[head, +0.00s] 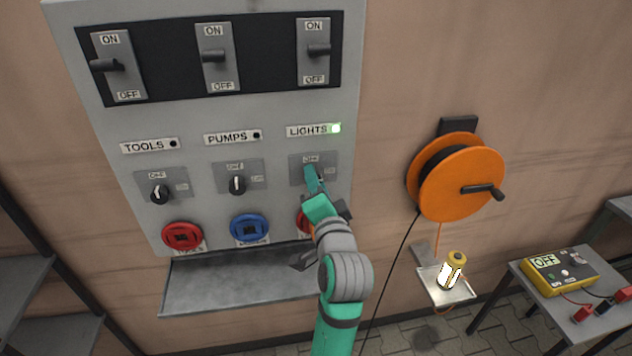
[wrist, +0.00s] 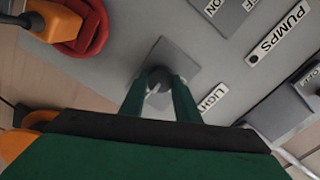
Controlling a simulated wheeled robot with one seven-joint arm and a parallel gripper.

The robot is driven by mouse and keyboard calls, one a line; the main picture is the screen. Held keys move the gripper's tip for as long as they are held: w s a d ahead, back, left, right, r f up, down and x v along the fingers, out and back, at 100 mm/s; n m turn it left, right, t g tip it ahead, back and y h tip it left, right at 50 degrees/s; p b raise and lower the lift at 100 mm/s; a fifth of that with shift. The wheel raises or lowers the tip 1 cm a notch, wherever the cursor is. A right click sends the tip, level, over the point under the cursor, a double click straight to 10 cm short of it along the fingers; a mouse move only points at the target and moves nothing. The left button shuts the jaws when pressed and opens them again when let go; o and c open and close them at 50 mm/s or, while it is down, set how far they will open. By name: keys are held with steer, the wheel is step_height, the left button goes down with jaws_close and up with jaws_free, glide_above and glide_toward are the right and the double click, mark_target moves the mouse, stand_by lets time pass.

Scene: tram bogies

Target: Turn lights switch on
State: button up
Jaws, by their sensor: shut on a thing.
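The lights switch is a dark rotary knob (wrist: 160,80) on a grey plate (head: 297,167), below the LIGHTS label (head: 306,131) on the grey panel. My gripper (head: 313,176) is at this plate and covers the knob in the head view. In the wrist view my gripper (wrist: 162,95) has its two green fingers shut on the knob, one on each side. How far the knob is turned is hard to tell.
Similar knobs sit under TOOLS (head: 159,191) and PUMPS (head: 236,184), their lamps dark. Lever switches (head: 213,56) line the top. A red socket (wrist: 92,32) with an orange plug is close below my gripper. An orange reel (head: 460,178) hangs to the right; a shelf (head: 205,290) juts out below.

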steer(key=shift+d+m, duration=0.1)
steer(key=shift+m, duration=0.5)
steer(key=o, duration=1.1)
steer(key=shift+c, duration=0.2)
